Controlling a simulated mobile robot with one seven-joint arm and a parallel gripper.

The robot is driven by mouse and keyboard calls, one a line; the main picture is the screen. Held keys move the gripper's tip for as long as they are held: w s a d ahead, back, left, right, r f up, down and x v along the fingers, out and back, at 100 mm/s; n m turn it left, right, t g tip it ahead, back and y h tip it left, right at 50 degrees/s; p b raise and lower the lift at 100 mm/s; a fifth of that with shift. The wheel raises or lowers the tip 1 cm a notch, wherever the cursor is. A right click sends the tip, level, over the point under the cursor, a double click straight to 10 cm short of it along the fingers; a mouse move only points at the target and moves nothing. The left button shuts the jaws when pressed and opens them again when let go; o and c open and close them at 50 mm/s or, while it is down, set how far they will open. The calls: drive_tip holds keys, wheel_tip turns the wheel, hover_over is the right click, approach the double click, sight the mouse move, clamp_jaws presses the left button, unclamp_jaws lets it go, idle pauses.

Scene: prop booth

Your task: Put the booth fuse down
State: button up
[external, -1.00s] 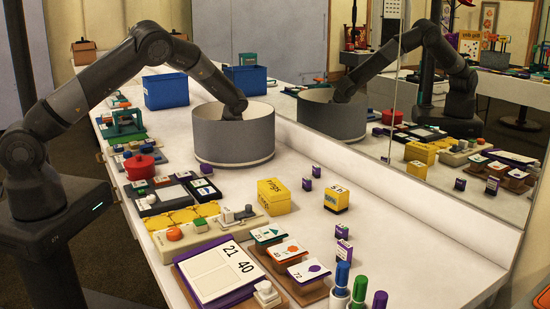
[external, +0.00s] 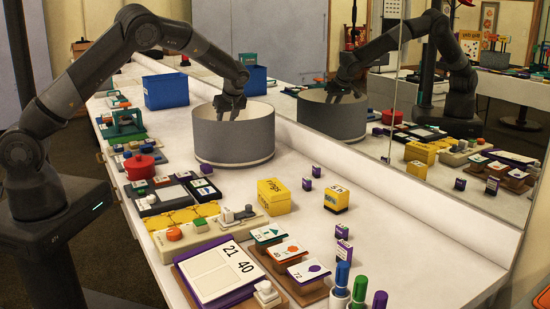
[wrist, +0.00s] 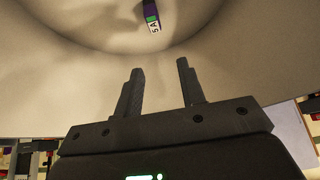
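A small purple fuse (wrist: 152,17) with a green band and a white end marked "5A" lies inside the round grey drum (external: 234,145). It shows at the top of the wrist view, beyond my fingertips and apart from them. In the external view the drum wall hides it. My gripper (external: 230,115) is at the drum's mouth, pointing down, with the fingertips around rim height. In the wrist view my gripper (wrist: 158,66) has its two fingers spread apart with nothing between them.
A yellow box (external: 274,197) and a yellow block (external: 337,199) stand in front. The mirror wall runs along the right.

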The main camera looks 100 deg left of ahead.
drive_tip(key=shift+r, duration=0.15)
drive_tip(key=w+d+r+m+t+h, duration=0.15)
drive_tip(key=w+d+r+m, duration=0.35)
drive_tip(key=d, duration=0.6)
drive_tip(key=w+d+r+m+t, duration=0.1)
drive_tip(key=d+r+m+t, duration=0.2)
drive_tip(key=d+r, duration=0.6)
drive_tip(key=w+d+r+m+t, duration=0.2)
drive_tip(key=d+r+m, duration=0.2)
drive_tip(key=d, duration=0.9)
drive_tip(key=s+d+r+m+t+h, duration=0.1)
drive_tip(key=s+d+r+m, duration=0.15)
drive_tip(key=d, duration=0.55)
drive_tip(key=s+d+r+m+t, duration=0.15)
drive_tip(key=d+m, duration=0.25)
drive_tip(key=d, duration=0.4)
drive_tip(key=s+d+f+m+h, duration=0.1)
drive_tip(key=s+d+m, duration=0.7)
drive_tip(key=s+d, duration=0.4)
drive_tip(key=shift+d+f+t+h, duration=0.25)
drive_tip(key=shift+f+t+h, duration=0.1)
drive_tip(key=shift+t, duration=0.05)
drive_tip(key=shift+o, duration=0.4)
drive_tip(key=shift+m, duration=0.25)
